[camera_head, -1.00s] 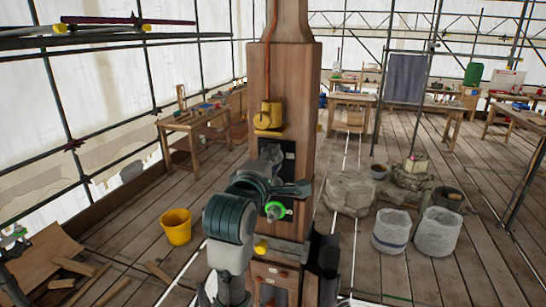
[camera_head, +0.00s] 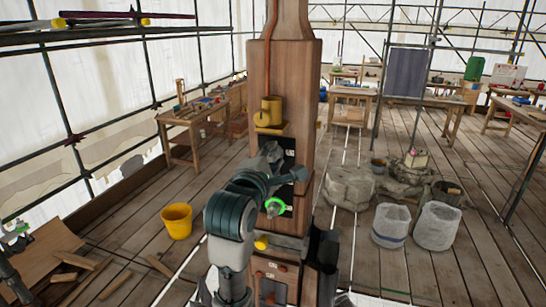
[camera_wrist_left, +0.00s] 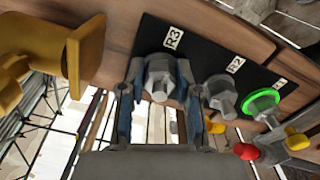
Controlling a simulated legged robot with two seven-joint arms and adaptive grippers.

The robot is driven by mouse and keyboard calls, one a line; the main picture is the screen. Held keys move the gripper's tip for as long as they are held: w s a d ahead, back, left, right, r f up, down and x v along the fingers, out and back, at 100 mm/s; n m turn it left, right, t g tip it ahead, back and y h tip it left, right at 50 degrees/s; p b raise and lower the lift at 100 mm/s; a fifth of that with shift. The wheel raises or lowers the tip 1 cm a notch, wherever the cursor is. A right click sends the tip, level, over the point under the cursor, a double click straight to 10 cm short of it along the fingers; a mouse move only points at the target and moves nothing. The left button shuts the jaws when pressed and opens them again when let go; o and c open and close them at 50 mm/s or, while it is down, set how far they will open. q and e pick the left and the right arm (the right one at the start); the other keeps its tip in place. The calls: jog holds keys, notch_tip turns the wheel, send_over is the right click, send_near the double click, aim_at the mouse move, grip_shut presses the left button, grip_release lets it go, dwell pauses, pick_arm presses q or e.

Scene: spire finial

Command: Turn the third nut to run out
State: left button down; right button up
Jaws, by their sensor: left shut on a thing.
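A wooden spire post (camera_head: 284,90) stands in the middle of the head view, with a dark plate (camera_head: 290,145) on its face. In the left wrist view the plate (camera_wrist_left: 210,62) carries the labels R3, R2 and R1, each beside a nut on a stud. My left gripper (camera_head: 275,160) is at the plate's upper part. In the wrist view its two fingers (camera_wrist_left: 160,100) are on either side of the R3 nut (camera_wrist_left: 160,78), shut on it. The R2 nut (camera_wrist_left: 220,92) is free beside it. A bright green ring (camera_wrist_left: 261,102) surrounds the R1 nut; the ring shows in the head view (camera_head: 275,206).
A yellow fitting (camera_head: 270,115) juts from the post just above the plate. Yellow and red knobs (camera_wrist_left: 246,151) lie near R1. A yellow bucket (camera_head: 177,221), white sacks (camera_head: 438,226) and stones (camera_head: 349,187) stand on the plank floor.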

pick_arm(q)
jog(key=c, duration=0.8)
grip_release()
jog(key=shift+w+d+f, duration=0.1)
jog(key=shift+f, duration=0.2)
jog(key=shift+w, duration=0.1)
jog(key=shift+r, duration=0.1)
jog(key=v, duration=1.2)
jog(key=shift+w, duration=0.1)
